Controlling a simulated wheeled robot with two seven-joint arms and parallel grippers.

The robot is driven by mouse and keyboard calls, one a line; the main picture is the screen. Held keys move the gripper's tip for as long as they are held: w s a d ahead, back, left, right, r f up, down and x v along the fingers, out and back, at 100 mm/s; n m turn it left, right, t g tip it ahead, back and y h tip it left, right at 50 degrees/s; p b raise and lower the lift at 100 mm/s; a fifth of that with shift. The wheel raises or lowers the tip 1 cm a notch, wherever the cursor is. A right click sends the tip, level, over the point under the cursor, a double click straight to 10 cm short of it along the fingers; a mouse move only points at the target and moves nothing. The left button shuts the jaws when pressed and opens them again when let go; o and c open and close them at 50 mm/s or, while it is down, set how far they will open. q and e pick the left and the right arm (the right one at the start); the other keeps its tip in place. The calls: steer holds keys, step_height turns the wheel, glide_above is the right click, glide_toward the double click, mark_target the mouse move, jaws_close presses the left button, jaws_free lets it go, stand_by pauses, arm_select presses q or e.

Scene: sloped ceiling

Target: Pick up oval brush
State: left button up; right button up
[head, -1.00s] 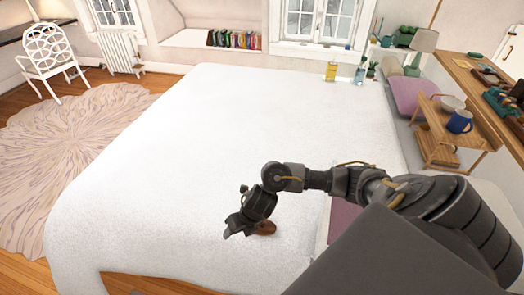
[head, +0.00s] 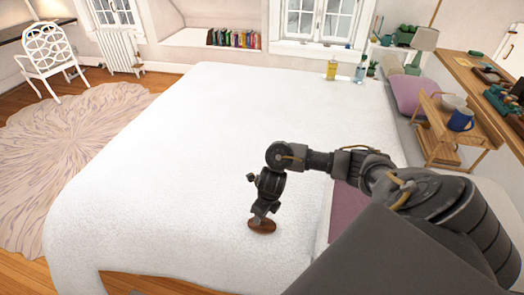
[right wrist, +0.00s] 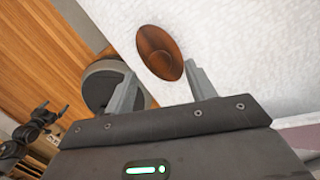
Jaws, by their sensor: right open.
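The oval brush (head: 262,226) is a brown wooden oval lying on the white bed near its front edge. It also shows in the right wrist view (right wrist: 160,53), just beyond the fingertips. My right gripper (head: 262,216) points down right over the brush in the head view. In the right wrist view its two fingers (right wrist: 160,86) are apart, with nothing between them and the brush slightly ahead. Whether the fingertips touch the bed is hidden.
The white bed (head: 190,150) is broad and clear around the brush. A purple pillow (head: 345,207) lies right of it beneath my arm. A wooden tray table (head: 440,140) with a blue mug (head: 460,120) stands at the right. Two bottles (head: 331,69) stand beyond the bed.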

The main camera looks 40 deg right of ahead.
mark_target(262, 223)
steer(key=shift+w+f, duration=0.2)
steer(key=shift+f, duration=1.1)
steer(key=shift+w+f, duration=0.15)
steer(key=shift+f, duration=1.15)
jaws_close()
